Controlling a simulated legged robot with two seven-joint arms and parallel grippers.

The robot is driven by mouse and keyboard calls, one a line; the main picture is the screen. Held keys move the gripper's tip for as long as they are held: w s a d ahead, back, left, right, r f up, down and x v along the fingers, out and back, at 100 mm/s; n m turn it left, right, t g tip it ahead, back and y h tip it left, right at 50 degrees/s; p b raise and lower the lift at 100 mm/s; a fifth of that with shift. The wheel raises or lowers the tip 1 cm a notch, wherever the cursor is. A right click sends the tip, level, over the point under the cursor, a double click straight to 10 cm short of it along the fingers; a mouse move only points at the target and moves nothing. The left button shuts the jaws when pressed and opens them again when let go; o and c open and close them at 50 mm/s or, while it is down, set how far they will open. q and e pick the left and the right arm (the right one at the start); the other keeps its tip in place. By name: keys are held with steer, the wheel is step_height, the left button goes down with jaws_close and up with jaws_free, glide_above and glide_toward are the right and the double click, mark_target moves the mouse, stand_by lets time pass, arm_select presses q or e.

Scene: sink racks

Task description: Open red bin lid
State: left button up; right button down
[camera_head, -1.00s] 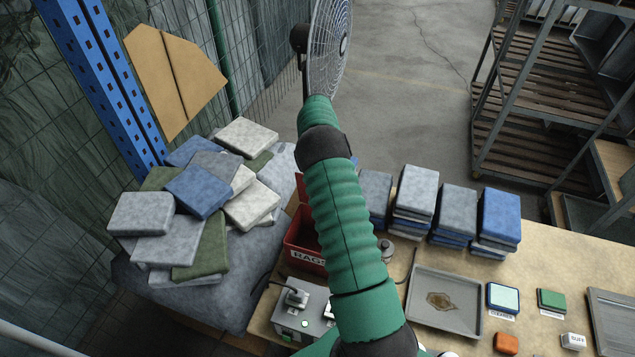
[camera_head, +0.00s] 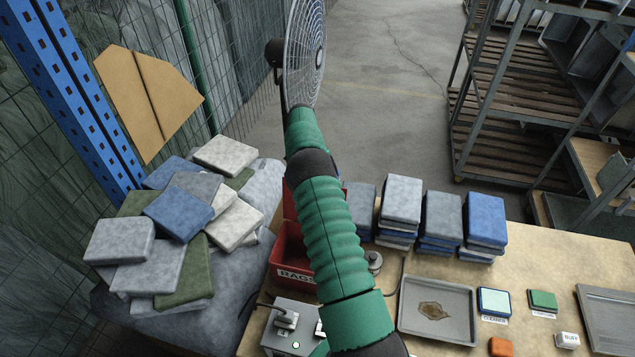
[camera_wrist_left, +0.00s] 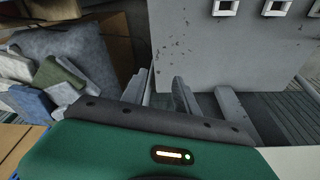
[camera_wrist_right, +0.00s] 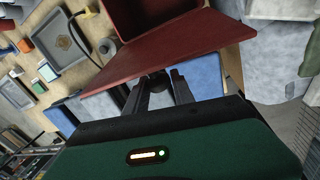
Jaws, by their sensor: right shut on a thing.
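The red bin (camera_head: 287,262), labelled RAGS, stands on the table in the head view, partly hidden behind my green right arm. Its dark red inside shows. In the right wrist view the red lid (camera_wrist_right: 165,52) is a tilted panel raised from the bin (camera_wrist_right: 150,14), whose opening shows beyond it. My right gripper (camera_wrist_right: 158,82) is at the lid's edge and shut on a dark part there, apparently the lid's grip. In the head view this gripper is hidden. My left gripper (camera_wrist_left: 162,80) shows only in its wrist view, fingers apart and empty before a grey panel.
Folded cloths (camera_head: 180,205) are heaped left of the bin, and cloth stacks (camera_head: 402,200) stand right of it. A grey tray (camera_head: 465,290) and a grey socket box (camera_head: 292,320) are on the table. A wire fan (camera_head: 305,55) rises behind my arm.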

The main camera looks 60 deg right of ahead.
steer(key=c, duration=1.3)
jaws_free()
steer(key=shift+w+a+f, duration=0.1)
steer(key=shift+a+f, duration=0.1)
steer(key=shift+a, duration=0.05)
steer(key=shift+o, duration=1)
steer(key=shift+w, duration=0.1)
steer(key=shift+d, duration=0.1)
steer(key=shift+r, duration=0.3)
steer(key=w+r+p, duration=0.3)
steer(key=r+p, duration=0.7)
steer(key=r, duration=0.6)
steer(key=shift+w, duration=0.15)
